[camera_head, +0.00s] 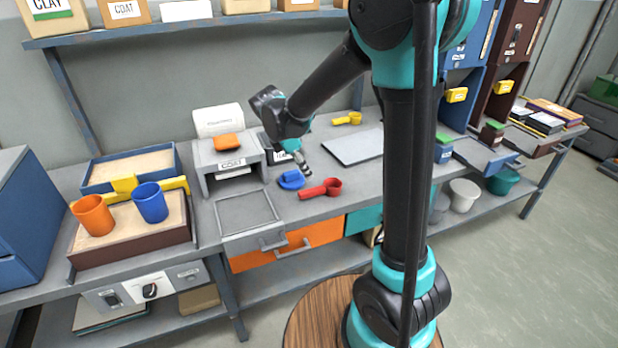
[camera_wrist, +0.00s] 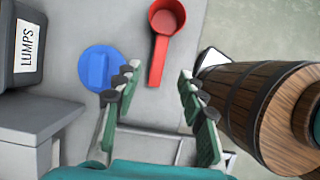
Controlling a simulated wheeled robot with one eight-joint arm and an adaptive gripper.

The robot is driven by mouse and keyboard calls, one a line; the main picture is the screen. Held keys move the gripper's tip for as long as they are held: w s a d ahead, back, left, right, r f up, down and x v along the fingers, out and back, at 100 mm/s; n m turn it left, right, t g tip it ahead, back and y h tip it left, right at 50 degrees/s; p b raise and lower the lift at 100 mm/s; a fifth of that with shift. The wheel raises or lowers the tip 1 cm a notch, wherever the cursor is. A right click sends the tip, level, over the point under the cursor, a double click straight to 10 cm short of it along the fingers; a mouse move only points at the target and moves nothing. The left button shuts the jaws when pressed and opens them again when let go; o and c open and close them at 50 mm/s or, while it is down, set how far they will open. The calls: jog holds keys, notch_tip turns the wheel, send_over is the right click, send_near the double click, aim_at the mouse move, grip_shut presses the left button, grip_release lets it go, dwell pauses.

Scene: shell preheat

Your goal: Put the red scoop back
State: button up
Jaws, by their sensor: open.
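The red scoop (camera_head: 313,191) lies flat on the grey bench, right of a blue lid-like piece (camera_head: 290,180). In the wrist view the scoop's round cup (camera_wrist: 166,17) is at the top and its handle points down between my fingers. The blue piece (camera_wrist: 99,68) lies to its left, partly behind the left finger. My gripper (camera_head: 303,165) hangs above the bench close to the scoop and the blue piece. In the wrist view my gripper (camera_wrist: 157,78) is open and empty, its fingers apart on either side of the handle's end.
A grey stand (camera_head: 226,153) marked COAT bears an orange piece (camera_head: 228,142). A yellow scoop (camera_head: 347,118) and a flat grey plate (camera_head: 354,147) lie farther back. Orange (camera_head: 93,215) and blue (camera_head: 150,203) cups stand at left. In the wrist view a LUMPS-labelled box (camera_wrist: 20,75) is at left.

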jog(key=s+d+f+m+t+y, duration=0.1)
jog(key=s+d+f+m+y, duration=0.1)
jog(key=s+d+m, duration=0.5)
jog(key=s+d+f+m+t+y, duration=0.1)
jog(key=s+d+f+m+y, duration=0.1)
jog(key=s+d+f+m, duration=0.2)
jog(key=s+d+m, duration=0.3)
jog(key=s+m, duration=0.4)
jog(key=m, duration=0.3)
jog(key=shift+s+m+t, duration=0.3)
jog(key=shift+s+t, duration=0.05)
jog(key=shift+t, duration=0.05)
jog(key=shift+d, duration=0.1)
